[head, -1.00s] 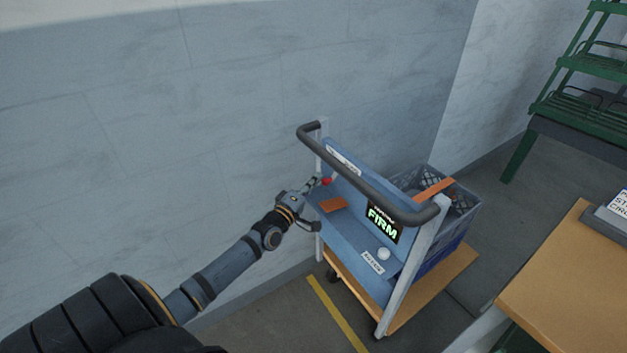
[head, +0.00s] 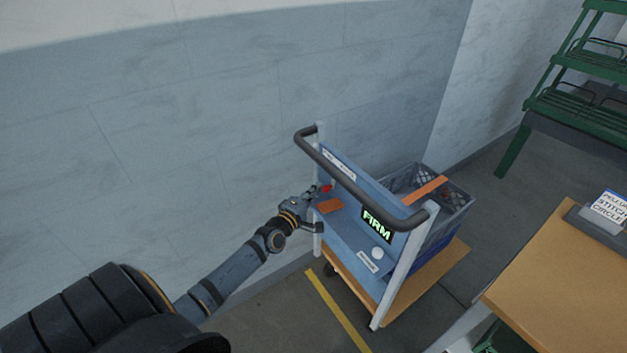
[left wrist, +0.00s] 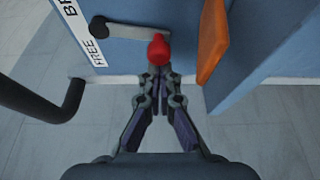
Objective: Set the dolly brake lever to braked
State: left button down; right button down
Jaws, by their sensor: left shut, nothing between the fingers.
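The dolly (head: 400,310) stands by the wall with a blue panel at its handle end. The brake lever (left wrist: 125,31) is a grey bar with a red knob (left wrist: 158,50) on its end. In the left wrist view the bar lies roughly level, its pivot at the left beside a label (left wrist: 85,30) reading "FREE" and partly "BR". My left gripper (left wrist: 157,72) is shut with nothing in it, its fingertips right at the red knob. I cannot tell if they touch it. In the head view the left gripper (head: 318,190) is at the panel's left edge by the knob. My right gripper is not seen.
An orange plate (left wrist: 212,40) sticks out right of the knob. The dark push handle (head: 360,182) arches over the panel. A grey crate (head: 455,190) rides on the dolly. A wooden table (head: 560,280) stands at right.

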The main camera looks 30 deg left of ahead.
aim_at(319, 205)
pick_arm(q)
jog(key=d+n+g+p, duration=0.1)
jog(key=n+p, duration=0.1)
jog(key=p, duration=0.1)
jog(key=s+d+n+g+h+p, duration=0.1)
jog(key=d+n+p, duration=0.1)
jog(key=p, duration=0.2)
jog(key=shift+s+r+n, duration=0.1)
jog(key=shift+s+n, duration=0.05)
jog(key=shift+n, duration=0.25)
jog(key=shift+f+b, duration=0.3)
jog(key=shift+b, duration=0.1)
jog(key=shift+s+r, duration=0.15)
jog(key=shift+s, duration=0.45)
jog(key=s, duration=2)
jog(key=shift+a, duration=0.35)
